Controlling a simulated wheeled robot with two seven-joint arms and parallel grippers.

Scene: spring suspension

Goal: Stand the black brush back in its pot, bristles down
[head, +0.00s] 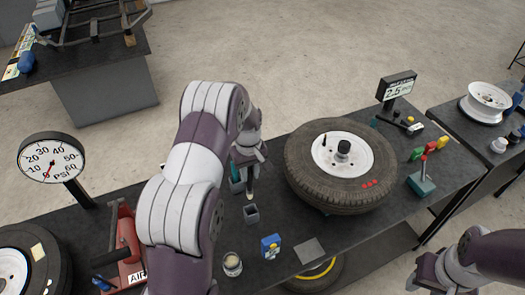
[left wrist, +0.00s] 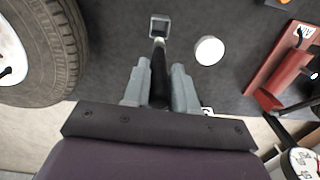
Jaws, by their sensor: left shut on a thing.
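My left gripper (head: 250,170) is shut on the black brush, whose dark handle (left wrist: 158,78) runs between the fingers in the left wrist view. In the head view the brush (head: 249,188) points down, with a pale tip at its lower end. A small grey square pot (head: 251,214) stands open on the bench just below the tip. The pot (left wrist: 159,26) also shows beyond the brush tip in the left wrist view. The tip looks close to the pot's rim; I cannot tell if they touch. My right gripper (head: 428,275) is at the lower right, away from the pot, its jaws unclear.
A large tyre on a white rim (head: 340,165) lies right of the pot. A blue box (head: 270,246), a glass jar (head: 232,265) and a grey plate (head: 310,251) are nearer. A red air tool (head: 127,245) is at the left. A white round thing (left wrist: 208,50) lies beside the pot.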

